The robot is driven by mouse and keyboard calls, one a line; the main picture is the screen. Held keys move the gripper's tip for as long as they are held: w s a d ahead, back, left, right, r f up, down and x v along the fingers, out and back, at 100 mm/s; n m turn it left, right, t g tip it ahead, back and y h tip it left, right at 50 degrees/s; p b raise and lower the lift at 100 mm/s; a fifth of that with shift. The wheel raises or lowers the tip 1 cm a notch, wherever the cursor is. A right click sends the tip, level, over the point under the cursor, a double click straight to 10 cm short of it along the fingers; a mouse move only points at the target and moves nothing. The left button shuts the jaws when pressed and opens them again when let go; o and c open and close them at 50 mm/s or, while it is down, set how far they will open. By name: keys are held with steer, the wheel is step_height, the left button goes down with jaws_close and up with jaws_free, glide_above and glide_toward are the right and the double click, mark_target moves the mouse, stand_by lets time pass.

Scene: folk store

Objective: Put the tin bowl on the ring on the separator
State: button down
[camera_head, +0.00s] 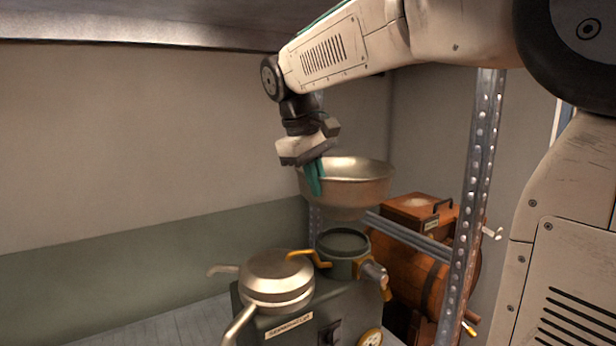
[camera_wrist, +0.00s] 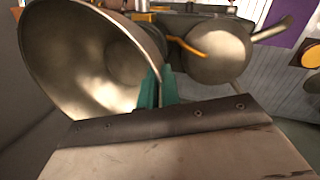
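The tin bowl (camera_head: 350,190) is a wide metal bowl held in the air, roughly upright. My gripper (camera_head: 314,178) has its green fingers shut on the bowl's near left rim. In the wrist view the fingers (camera_wrist: 157,92) pinch the rim of the bowl (camera_wrist: 85,60). The separator (camera_head: 290,322) is a dark green machine with a metal lidded pan (camera_head: 277,275) on its left. Its open round ring (camera_head: 343,243) lies just below the bowl, and a gap seems to show between them. The bowl hides none of the ring's front.
A metal post (camera_head: 470,200) and a shelf rail (camera_head: 410,240) stand right of the separator. A wooden barrel-like machine (camera_head: 410,265) is behind the post. Yellow handles (camera_head: 308,256) and a spout (camera_head: 375,273) stick out near the ring. Left of the separator is clear.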

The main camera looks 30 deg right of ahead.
steer(key=shift+f, duration=3.4)
steer(key=c, duration=1.5)
jaws_free()
steer(key=shift+c, duration=0.2)
steer(key=v, duration=0.8)
